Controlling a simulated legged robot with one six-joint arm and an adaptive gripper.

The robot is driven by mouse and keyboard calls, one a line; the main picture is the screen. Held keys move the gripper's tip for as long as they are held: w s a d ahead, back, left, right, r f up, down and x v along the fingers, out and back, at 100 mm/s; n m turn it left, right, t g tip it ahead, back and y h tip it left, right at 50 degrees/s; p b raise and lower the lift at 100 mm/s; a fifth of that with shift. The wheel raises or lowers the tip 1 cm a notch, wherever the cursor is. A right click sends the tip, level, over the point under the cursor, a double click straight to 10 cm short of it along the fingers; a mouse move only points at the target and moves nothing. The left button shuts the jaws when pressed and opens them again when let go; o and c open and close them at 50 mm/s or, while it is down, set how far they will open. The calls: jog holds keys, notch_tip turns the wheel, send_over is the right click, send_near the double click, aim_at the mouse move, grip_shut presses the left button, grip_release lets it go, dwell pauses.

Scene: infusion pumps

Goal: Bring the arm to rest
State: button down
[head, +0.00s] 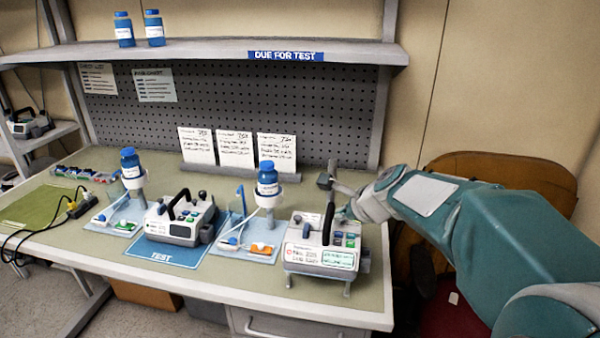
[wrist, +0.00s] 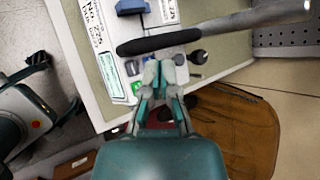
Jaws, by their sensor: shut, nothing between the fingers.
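My gripper (wrist: 160,75) is shut and empty in the wrist view. Its fingertips are close to the dark carry handle (wrist: 160,42) of the right-hand pump; whether they touch it I cannot tell. In the head view my arm (head: 450,215) reaches in from the right, bent down toward that pump (head: 318,258), and the fingertips are hard to make out behind the handle (head: 328,218). The pump is a light grey box with coloured buttons and a label, standing at the bench's front right.
A second pump (head: 180,220) stands on a blue TEST mat (head: 155,250). Two blue-capped bottles (head: 130,168) (head: 268,178) stand on holders. Cards (head: 235,150) lean at the back under a shelf (head: 200,50). A brown chair (head: 500,170) is right of the bench (head: 375,290).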

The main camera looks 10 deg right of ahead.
jog(key=s+f+n+g+h, duration=0.1)
jog(key=s+n+g+h, duration=0.1)
jog(key=s+n, duration=1.9)
jog(key=s+h, duration=0.1)
jog(key=s, duration=0.4)
jog(key=shift+s+f+n+g+h, duration=0.25)
jog(key=shift+s+n+g+h, duration=0.05)
jog(key=shift+s+n, duration=0.1)
